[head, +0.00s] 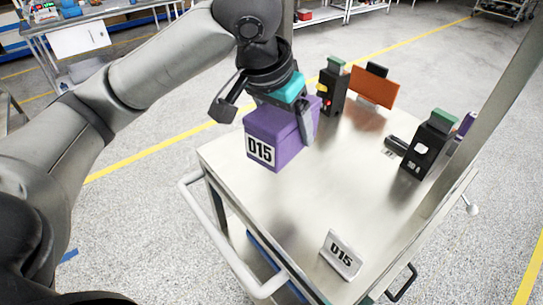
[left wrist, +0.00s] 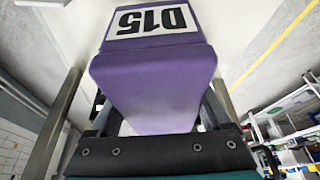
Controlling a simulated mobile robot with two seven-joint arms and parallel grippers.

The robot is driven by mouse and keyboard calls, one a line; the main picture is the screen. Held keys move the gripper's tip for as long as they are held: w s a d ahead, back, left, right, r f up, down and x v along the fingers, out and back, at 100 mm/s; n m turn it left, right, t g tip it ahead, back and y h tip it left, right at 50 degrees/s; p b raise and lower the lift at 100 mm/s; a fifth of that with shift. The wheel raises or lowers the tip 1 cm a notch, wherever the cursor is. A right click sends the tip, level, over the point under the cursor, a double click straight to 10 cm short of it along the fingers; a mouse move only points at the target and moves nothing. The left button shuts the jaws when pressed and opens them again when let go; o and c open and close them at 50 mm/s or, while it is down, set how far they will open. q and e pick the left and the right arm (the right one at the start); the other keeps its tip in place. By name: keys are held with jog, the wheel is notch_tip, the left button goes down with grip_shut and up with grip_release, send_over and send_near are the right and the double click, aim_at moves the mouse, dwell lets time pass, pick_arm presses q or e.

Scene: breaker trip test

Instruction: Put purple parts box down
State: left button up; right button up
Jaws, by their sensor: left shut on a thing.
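The purple parts box (head: 277,136) carries a white D15 label and is gripped by my left gripper (head: 292,112), with a finger along its right side. The box is over the left part of the metal cart top (head: 325,190). I cannot tell whether its bottom touches the surface. In the left wrist view the purple box (left wrist: 155,85) fills the middle between the fingers, its D15 label upside down. A small white D15 sign (head: 341,255) stands near the cart's front corner. My right gripper is not in view.
A black device with red and yellow parts (head: 332,88) and an orange panel (head: 374,87) stand at the cart's back. Another black device (head: 428,147) stands at the right, near a grey post (head: 488,120). The cart's middle is clear. A handle (head: 222,240) runs along the left edge.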

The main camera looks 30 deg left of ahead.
pick_arm(q)
jog(key=w+a+r+m+h+p, duration=0.1)
jog(key=w+a+r+p, duration=0.15)
jog(key=a, duration=0.25)
jog(key=w+a+r+m+p, duration=0.2)
jog(key=w+a+p, duration=0.1)
jog(key=a+p, duration=0.1)
notch_tip(320, 180, down, 14)
jog(key=shift+w+a+f+b, duration=0.1)
jog(key=shift+f+b, duration=0.15)
jog(key=shift+b, duration=0.9)
notch_tip(320, 180, down, 5)
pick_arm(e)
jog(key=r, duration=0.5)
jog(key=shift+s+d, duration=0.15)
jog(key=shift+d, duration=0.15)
pick_arm(q)
jog(key=o, duration=1.5)
jog(key=shift+f, duration=0.1)
